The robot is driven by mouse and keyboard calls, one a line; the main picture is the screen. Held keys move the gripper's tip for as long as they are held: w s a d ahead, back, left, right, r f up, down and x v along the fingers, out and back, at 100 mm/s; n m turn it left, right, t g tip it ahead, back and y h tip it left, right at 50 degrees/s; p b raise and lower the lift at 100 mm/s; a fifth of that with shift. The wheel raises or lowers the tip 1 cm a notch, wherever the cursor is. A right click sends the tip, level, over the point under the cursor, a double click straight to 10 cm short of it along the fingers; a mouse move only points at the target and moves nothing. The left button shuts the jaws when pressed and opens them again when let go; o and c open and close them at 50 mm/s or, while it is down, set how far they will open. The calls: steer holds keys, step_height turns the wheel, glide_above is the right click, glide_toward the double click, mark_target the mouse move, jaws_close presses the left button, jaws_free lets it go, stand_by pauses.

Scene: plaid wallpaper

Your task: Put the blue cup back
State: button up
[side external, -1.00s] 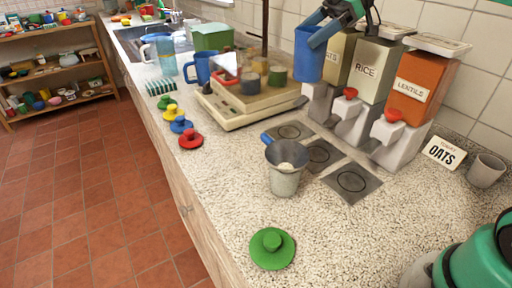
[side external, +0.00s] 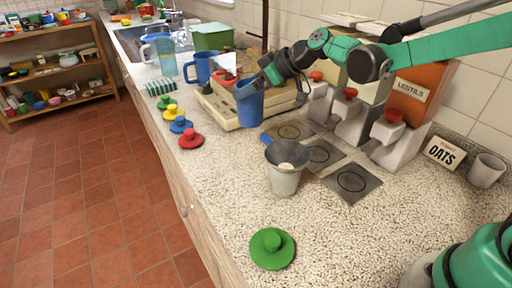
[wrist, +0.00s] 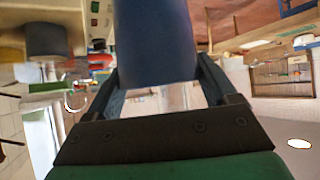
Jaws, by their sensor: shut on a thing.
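My gripper (side external: 262,82) is shut on the blue cup (side external: 249,108), which is close to upright. The cup is in front of the scale's right part in the side view; I cannot tell whether its base touches anything. In the wrist view the cup (wrist: 155,40) fills the upper middle between the fingers (wrist: 155,82), and its far end is cut off. A second blue vessel, a mug with a handle (side external: 198,70), stands behind the scale.
The beige scale (side external: 225,113) is beside the cup. A grey cup with a funnel (side external: 285,180) stands in front, near dark square plates (side external: 352,183). Dispensers (side external: 390,138) line the wall. Coloured knobbed lids (side external: 190,140) and a green lid (side external: 272,250) lie along the front edge.

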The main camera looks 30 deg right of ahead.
mark_target(261, 118)
step_height(261, 118, down, 9)
steer(key=shift+r, duration=0.1)
stand_by(0.3)
steer(key=shift+f, duration=0.2)
steer(key=o, duration=1.2)
steer(key=shift+o, duration=0.2)
